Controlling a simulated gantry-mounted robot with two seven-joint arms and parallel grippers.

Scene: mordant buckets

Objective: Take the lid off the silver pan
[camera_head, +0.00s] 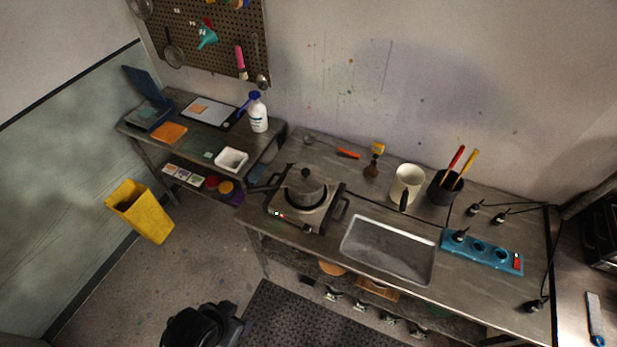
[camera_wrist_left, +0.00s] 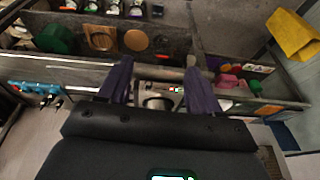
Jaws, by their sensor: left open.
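The silver pan (camera_head: 317,199) sits on a small hot plate (camera_head: 287,216) near the left end of the workbench in the head view. Its domed grey lid (camera_head: 303,185) with a dark knob is on top. The pan looks dull grey in this light. The hot plate (camera_wrist_left: 160,90) appears beyond the fingers, at a distance and partly hidden. My right gripper is in neither view.
A metal tray (camera_head: 346,246) lies right of the hot plate. Behind are a cream pitcher (camera_head: 408,180) and a black pot of tools (camera_head: 440,190). A blue power strip (camera_head: 498,258) lies at right. A yellow bin (camera_head: 142,211) stands on the floor at left.

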